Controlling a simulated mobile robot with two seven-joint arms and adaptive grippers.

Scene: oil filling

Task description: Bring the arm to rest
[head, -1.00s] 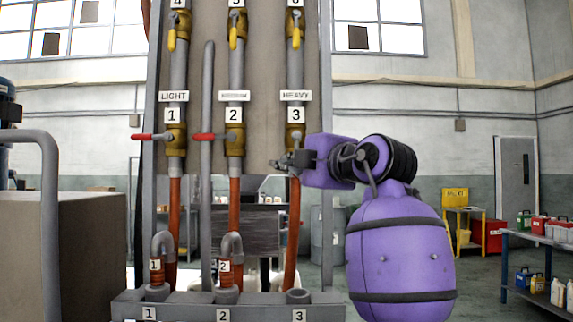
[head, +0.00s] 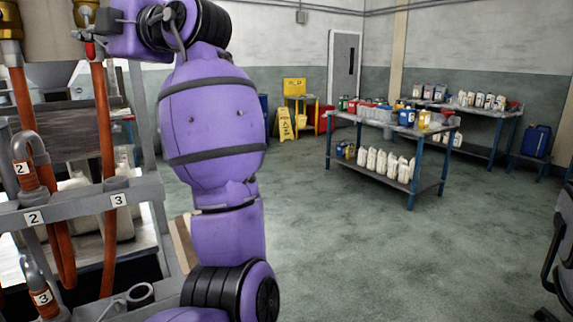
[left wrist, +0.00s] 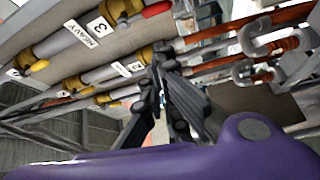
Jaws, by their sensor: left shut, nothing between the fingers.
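My left arm is purple and stands in front of the pipe rack at the left of the head view. Its gripper (head: 88,33) is at the upper left, close to the brass valve of line 3 (head: 85,10). In the left wrist view the dark fingers (left wrist: 163,62) are shut with nothing between them. Beyond them are the line 3 valve (left wrist: 122,8) with its red handle (left wrist: 157,9) and the HEAVY label (left wrist: 81,33). I cannot tell whether the fingers touch the valve. My right gripper is out of view.
The rack's lower rail (head: 90,203) and orange hoses (head: 106,150) are close beside my arm. A table (head: 345,119) with bottles and cans stands further right, with another behind it. A chair (head: 560,250) is at the right edge. The middle floor is clear.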

